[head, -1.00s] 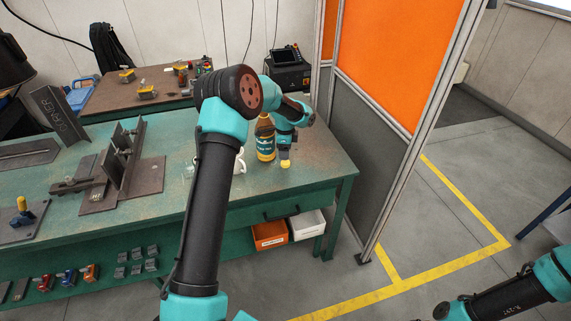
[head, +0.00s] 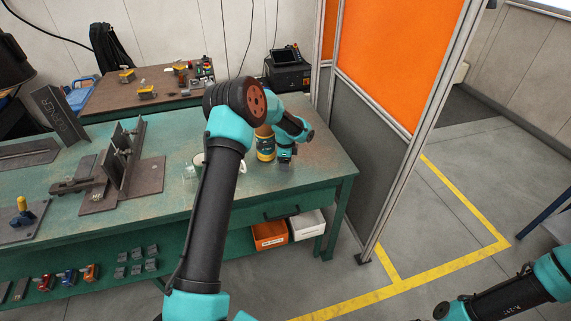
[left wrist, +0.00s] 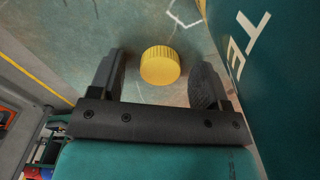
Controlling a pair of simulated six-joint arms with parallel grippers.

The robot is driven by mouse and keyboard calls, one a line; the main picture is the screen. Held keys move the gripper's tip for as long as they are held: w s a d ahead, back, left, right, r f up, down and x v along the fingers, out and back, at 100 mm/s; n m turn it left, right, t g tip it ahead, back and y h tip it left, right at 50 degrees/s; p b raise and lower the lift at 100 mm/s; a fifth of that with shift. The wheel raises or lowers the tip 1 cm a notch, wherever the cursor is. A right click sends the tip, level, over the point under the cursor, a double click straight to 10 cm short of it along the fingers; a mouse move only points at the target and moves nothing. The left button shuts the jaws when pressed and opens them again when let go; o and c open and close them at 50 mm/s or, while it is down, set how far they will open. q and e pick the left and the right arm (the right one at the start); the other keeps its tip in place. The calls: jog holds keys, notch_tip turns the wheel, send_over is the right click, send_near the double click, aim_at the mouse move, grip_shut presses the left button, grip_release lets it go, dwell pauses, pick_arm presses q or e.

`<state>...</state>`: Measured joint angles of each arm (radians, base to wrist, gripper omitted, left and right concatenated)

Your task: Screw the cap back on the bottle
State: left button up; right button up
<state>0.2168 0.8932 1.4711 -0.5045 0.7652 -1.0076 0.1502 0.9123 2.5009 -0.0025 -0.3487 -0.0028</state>
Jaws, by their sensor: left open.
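The amber bottle (head: 265,145) stands upright on the green workbench (head: 325,165), partly behind my left arm in the head view. Its dark teal label with pale letters (left wrist: 250,45) fills the right side of the left wrist view. The yellow ribbed cap (left wrist: 160,66) lies on the bench, apart from the bottle. My left gripper (head: 285,160) is low over the bench just right of the bottle. In the left wrist view its open fingers (left wrist: 158,80) stand either side of the cap, with gaps showing. The gripper hides the cap in the head view. My right gripper is out of view.
A white mug (head: 241,163) is partly behind my left arm, and a clear glass (head: 189,171) stands left of it. A dark steel fixture (head: 125,160) is on the bench's left part. The bench's right end is clear. An orange-panelled screen (head: 400,60) stands beyond it.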

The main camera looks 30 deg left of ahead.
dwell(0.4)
pick_arm(q)
jog(key=c, duration=1)
jog(key=shift+r, duration=0.15)
jog(key=shift+r, duration=0.25)
notch_tip(320, 180, up, 3)
jog(key=shift+f, duration=0.1)
jog(key=s+d+r, duration=0.1)
jog(key=s+d, duration=0.7)
jog(key=s, duration=0.5)
jog(key=shift+s+d+r, duration=0.2)
jog(key=shift+s, duration=0.15)
